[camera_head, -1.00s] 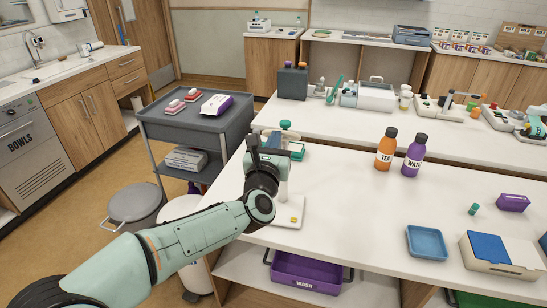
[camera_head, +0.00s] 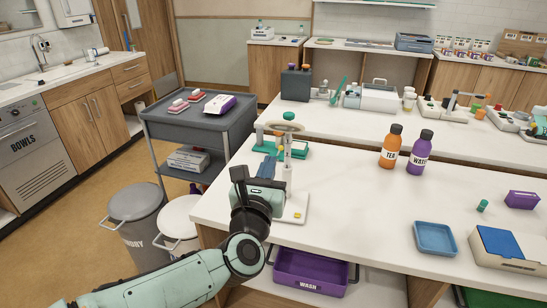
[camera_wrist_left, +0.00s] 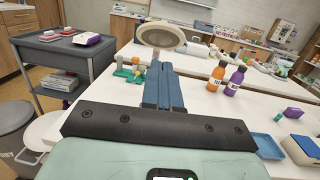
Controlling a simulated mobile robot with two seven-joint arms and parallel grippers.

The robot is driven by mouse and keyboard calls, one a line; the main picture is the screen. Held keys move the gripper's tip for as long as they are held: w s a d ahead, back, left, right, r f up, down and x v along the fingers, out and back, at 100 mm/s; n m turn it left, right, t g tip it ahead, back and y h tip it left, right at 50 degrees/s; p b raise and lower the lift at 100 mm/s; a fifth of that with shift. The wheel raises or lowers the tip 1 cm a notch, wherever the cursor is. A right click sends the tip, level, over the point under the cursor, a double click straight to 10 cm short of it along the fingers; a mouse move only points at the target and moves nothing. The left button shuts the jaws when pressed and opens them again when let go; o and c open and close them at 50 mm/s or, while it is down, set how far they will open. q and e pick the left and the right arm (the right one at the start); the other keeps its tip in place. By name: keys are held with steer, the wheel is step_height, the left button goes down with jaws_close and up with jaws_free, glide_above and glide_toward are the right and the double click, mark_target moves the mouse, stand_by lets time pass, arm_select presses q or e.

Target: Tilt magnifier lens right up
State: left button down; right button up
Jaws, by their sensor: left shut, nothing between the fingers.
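The magnifier's round lens (camera_head: 280,128), with a pale rim, sits on a thin upright post above a white base (camera_head: 296,208) on the near table. In the head view the lens is a flattened oval; in the left wrist view the lens (camera_wrist_left: 161,36) is a wider oval ring, tilted rather than edge-on. My left gripper (camera_head: 265,166) is in front of the post and below the lens. Its blue fingers (camera_wrist_left: 164,84) are together and empty, with the lens beyond their tips. The gripper hides part of the base. My right gripper is out of view.
A teal rack (camera_head: 298,151) stands just behind the magnifier. Orange (camera_head: 391,147) and purple (camera_head: 420,152) bottles stand to the right. A grey trolley (camera_head: 198,128) is at left, and a purple WASH bin (camera_head: 312,272) is below the table. The tabletop between magnifier and blue tray (camera_head: 434,238) is clear.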

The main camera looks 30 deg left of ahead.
arm_select(q)
steer(key=s, duration=0.2)
glide_toward(280, 125)
steer(key=w+a+f, duration=0.1)
steer(key=w+f, duration=0.2)
steer(key=shift+w+a+r+p, duration=0.15)
steer(key=shift+w+r+p, duration=0.2)
steer(key=shift+w+r, duration=0.2)
steer(key=shift+w+a+r+p, duration=0.15)
steer(key=shift+w+r+p, duration=0.25)
steer(key=shift+r, duration=0.2)
steer(key=shift+w+a+r, duration=0.15)
steer(key=shift+w+r, duration=0.3)
steer(key=shift+w, duration=0.05)
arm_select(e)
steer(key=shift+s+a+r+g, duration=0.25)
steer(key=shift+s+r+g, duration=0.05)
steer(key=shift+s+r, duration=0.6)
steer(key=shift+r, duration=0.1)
